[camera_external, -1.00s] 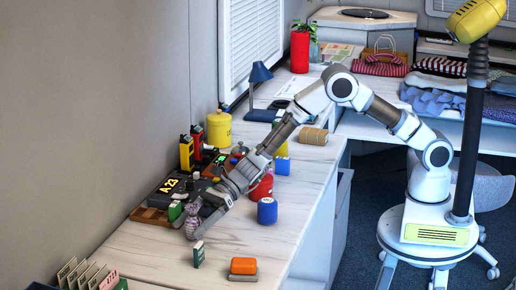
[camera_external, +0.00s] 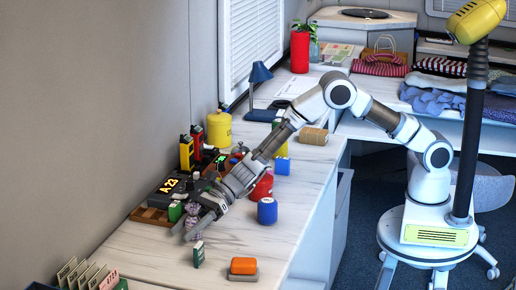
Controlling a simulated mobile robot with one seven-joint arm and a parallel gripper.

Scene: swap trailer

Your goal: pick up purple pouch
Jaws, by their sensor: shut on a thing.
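The purple pouch (camera_external: 193,212) is a small, mottled, pinkish-purple bundle at the end of my arm, over the left part of the white counter. My gripper (camera_external: 192,220) is shut on the pouch, with dark fingers beside it. Part of the pouch is hidden behind the fingers. Whether its underside touches the counter is too small to tell.
A dark green box (camera_external: 198,254) stands just in front of my gripper. An orange block (camera_external: 243,266) and a blue can (camera_external: 267,211) are to the right. The counter's front left (camera_external: 150,262) is clear.

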